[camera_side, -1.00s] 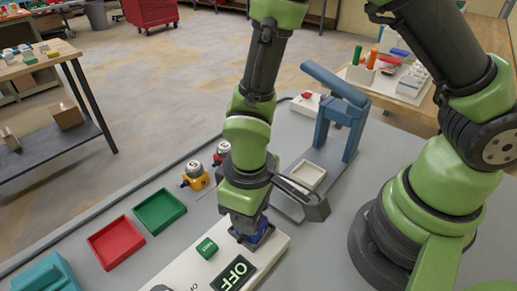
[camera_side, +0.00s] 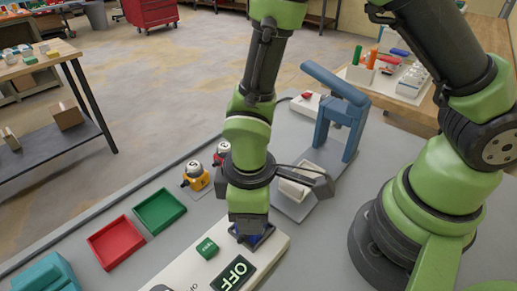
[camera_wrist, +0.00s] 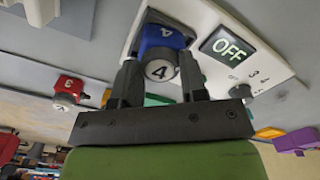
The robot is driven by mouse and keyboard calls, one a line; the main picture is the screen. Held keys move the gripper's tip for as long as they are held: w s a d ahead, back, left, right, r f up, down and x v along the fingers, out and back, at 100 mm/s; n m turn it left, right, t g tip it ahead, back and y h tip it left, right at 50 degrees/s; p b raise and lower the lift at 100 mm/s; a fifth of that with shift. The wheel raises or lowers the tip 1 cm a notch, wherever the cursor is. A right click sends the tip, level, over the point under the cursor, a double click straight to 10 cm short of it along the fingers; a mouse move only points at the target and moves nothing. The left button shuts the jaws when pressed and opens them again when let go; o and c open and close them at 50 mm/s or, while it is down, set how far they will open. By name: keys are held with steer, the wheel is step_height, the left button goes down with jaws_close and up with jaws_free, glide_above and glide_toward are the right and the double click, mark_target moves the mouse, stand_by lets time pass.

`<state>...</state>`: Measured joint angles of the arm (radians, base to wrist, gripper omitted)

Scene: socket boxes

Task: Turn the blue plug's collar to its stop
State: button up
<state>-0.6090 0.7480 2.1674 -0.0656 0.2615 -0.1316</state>
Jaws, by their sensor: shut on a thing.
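The blue plug (camera_wrist: 158,36), marked 4 with a grey round collar (camera_wrist: 161,71), sits upright on the white panel (camera_side: 186,268). In the side view only a little of the blue plug (camera_side: 262,238) shows under my gripper (camera_side: 249,234). In the wrist view my gripper (camera_wrist: 160,82) has one finger on each side of the grey collar and is shut on it. The panel's display (camera_side: 236,272) reads OFF, and it reads OFF in the wrist view too (camera_wrist: 228,46). How far the collar is turned cannot be told.
A yellow plug (camera_side: 195,179) and a red plug (camera_wrist: 69,87) stand apart, behind. A red tray (camera_side: 116,244) and a green tray (camera_side: 160,211) lie left. A blue press (camera_side: 335,115) stands close behind right.

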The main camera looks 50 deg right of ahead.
steer(key=shift+n, duration=1.4)
steer(key=o, duration=1.4)
steer(key=shift+r, duration=0.1)
steer(key=shift+r, duration=2.95)
